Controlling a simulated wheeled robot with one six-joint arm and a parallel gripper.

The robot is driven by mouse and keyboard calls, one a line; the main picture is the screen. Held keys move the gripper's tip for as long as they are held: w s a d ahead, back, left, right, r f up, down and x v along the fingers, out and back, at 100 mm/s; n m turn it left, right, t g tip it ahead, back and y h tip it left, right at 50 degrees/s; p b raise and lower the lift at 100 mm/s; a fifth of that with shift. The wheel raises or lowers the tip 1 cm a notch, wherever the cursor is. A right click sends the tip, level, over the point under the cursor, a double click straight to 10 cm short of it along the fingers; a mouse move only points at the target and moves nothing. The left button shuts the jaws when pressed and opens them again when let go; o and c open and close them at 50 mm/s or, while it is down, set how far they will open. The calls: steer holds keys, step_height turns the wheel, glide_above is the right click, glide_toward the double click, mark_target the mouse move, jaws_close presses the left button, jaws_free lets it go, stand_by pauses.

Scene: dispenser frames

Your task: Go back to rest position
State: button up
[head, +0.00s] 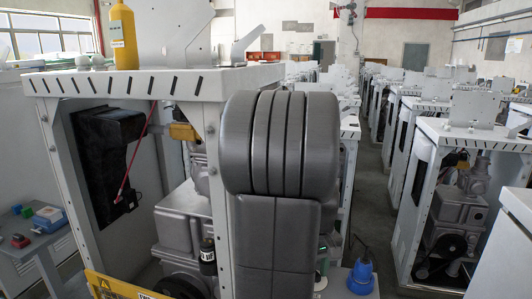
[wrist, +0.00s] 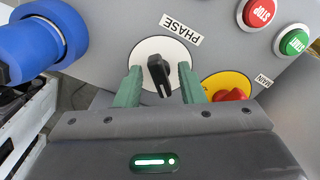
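In the wrist view my gripper (wrist: 160,76) has its two green fingers apart, one on each side of the black PHASE knob (wrist: 159,76). A gap shows between each finger and the knob, so the gripper is open and holds nothing. The knob sits on a white disc (wrist: 145,46) on a grey panel (wrist: 110,24). Its pointer is slightly tilted in the picture. The gripper and this panel cannot be made out in the head view, where my grey arm blocks the middle.
Close by in the wrist view are a red-handled MAIN switch (wrist: 232,95), a red STOP button (wrist: 258,12), a green START button (wrist: 294,41) and a blue plug (wrist: 45,38). The head view shows dispenser frames (head: 207,84), a yellow bottle (head: 123,38) and a clear aisle (head: 372,190) at right.

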steer(key=m, duration=0.6)
steer(key=shift+a, duration=0.1)
stand_by(0.3)
steer(key=shift+r, duration=0.1)
